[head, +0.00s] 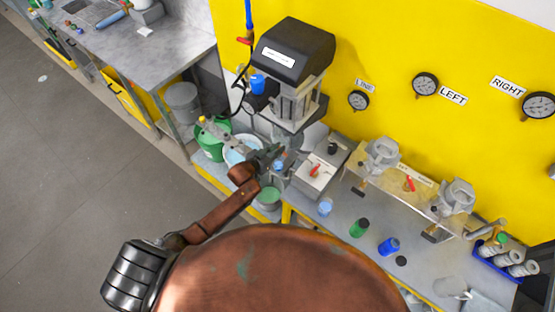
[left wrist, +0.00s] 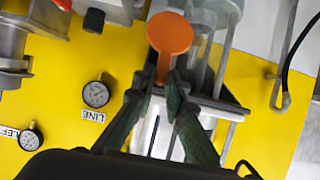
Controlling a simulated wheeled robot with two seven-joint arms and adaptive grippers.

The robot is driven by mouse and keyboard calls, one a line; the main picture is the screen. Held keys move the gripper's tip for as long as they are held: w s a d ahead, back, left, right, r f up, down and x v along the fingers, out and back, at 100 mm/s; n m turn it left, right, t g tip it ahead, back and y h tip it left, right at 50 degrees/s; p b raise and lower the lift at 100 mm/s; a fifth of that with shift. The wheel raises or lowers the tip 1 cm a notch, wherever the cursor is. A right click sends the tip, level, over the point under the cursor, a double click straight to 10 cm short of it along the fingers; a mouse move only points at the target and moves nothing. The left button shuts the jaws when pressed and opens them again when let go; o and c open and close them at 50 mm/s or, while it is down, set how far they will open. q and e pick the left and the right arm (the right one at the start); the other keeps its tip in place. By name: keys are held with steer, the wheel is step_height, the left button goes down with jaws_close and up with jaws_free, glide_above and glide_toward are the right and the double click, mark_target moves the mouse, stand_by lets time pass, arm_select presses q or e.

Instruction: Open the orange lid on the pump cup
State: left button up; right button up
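The orange lid (left wrist: 170,35) shows in the left wrist view as a round disc with a narrow tab pointing down toward my fingers. My left gripper (left wrist: 158,82) is part open, with its two fingertips apart and the tab appearing between or just beyond them. I cannot tell whether they touch it. In the head view my left gripper (head: 268,157) is beside the pump cup (head: 288,134), below the dark-topped machine (head: 292,60). The gripper and machine hide much of the cup, and the lid is not clear there. My right gripper is out of view.
A white switch box (head: 314,173) stands right of my left gripper. Gauges (head: 425,84) hang on the yellow wall.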

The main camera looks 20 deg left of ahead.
arm_select(q)
steer(key=shift+w+r, duration=0.1)
steer(key=shift+w, duration=0.05)
steer(key=shift+w+d, duration=0.15)
steer(key=shift+w+d+r+b, duration=0.1)
steer(key=shift+w+d+b, duration=0.15)
steer(key=shift+w, duration=0.35)
steer(key=shift+w+d+b, duration=0.15)
steer(key=shift+w+b, duration=0.1)
steer(key=shift+w, duration=0.45)
steer(key=b+x, duration=0.2)
steer(key=shift+w+d, duration=0.2)
steer(key=shift+w, duration=0.2)
steer(key=shift+o, duration=0.6)
